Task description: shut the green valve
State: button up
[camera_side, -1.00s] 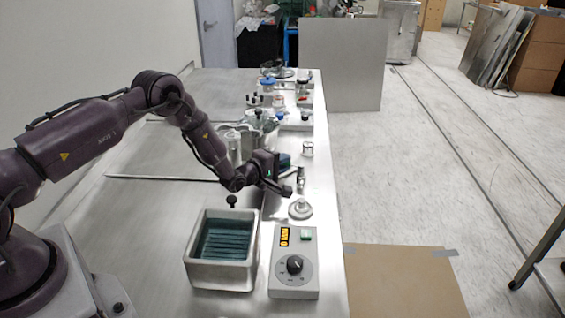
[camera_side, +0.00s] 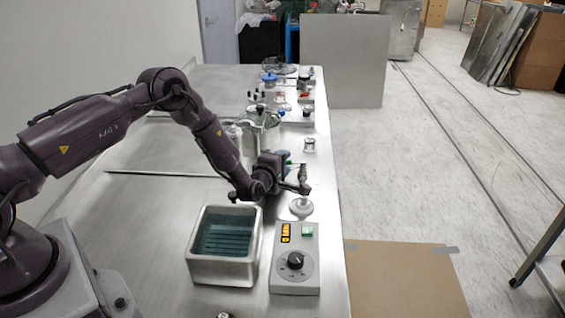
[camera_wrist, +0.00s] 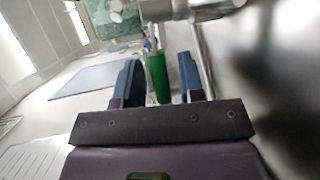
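My gripper (camera_wrist: 160,62) has two blue fingers that stand apart in the wrist view. A green bar-like part (camera_wrist: 158,78), which looks like the green valve's handle, lies between them, with a gap visible on each side. Silver metal pipework (camera_wrist: 185,10) crosses the top of that view, just beyond the fingertips. In the side view my gripper (camera_side: 287,172) is low over the bench, beside a small upright metal fitting (camera_side: 303,180). The green part is mostly hidden there by my wrist, and I cannot tell the valve's exact position.
A metal bath (camera_side: 223,273) and a grey control box (camera_side: 296,275) with a black dial stand in front of my gripper. A round grey base (camera_side: 301,207) is close by. Several small vessels stand farther back. The bench's right edge is near.

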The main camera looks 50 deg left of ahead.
jog(key=shift+r, duration=0.5)
jog(key=shift+o, duration=1.2)
jog(key=r, duration=0.2)
jog(key=s+r, duration=0.1)
jog(key=r, duration=0.1)
jog(key=shift+s+d+r, duration=0.1)
jog(key=shift+s+r, duration=0.05)
jog(key=shift+s, duration=0.05)
jog(key=s+r, duration=0.3)
jog(key=r, duration=0.1)
jog(key=shift+s+d+r, duration=0.1)
jog(key=shift+s+d, duration=0.2)
jog(key=shift+c, duration=1.2)
jog(key=s+d+r, duration=0.1)
jog(key=s+r, duration=0.2)
jog(key=s, duration=0.6)
jog(key=shift+d+r, duration=0.25)
jog(key=shift+d, duration=0.05)
jog(key=shift+w, duration=0.1)
jog(key=shift+c, duration=0.2)
